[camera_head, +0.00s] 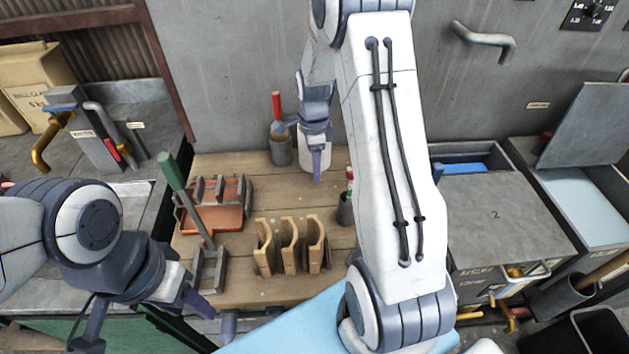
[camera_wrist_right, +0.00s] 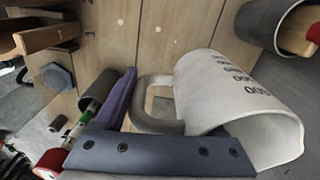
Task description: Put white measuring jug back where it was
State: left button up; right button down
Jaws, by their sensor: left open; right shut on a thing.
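The white measuring jug (camera_head: 314,152) is at the back of the wooden table in the head view, partly hidden behind my right gripper (camera_head: 316,166). In the right wrist view the jug (camera_wrist_right: 230,105) appears on its side in the picture, with dark markings on its wall and its grey handle towards my gripper's purple finger. My right gripper is shut on the jug by its handle. I cannot tell whether the jug's base touches the table. My left gripper (camera_head: 147,322) is open and empty at the lower left, off the table's front left corner.
The wooden table (camera_head: 240,285) bears wooden holders (camera_head: 290,246), an orange tray (camera_head: 212,218), a green-handled tool (camera_head: 173,170) and a grey cup with a red-handled tool (camera_head: 281,149). A dark cup (camera_head: 346,210) stands close to my right arm. A grey wall closes off the back.

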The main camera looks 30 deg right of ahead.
notch_tip(320, 180, down, 6)
jog(key=shift+f+p, duration=0.1)
jog(key=shift+p, duration=0.4)
jog(key=shift+f, duration=0.15)
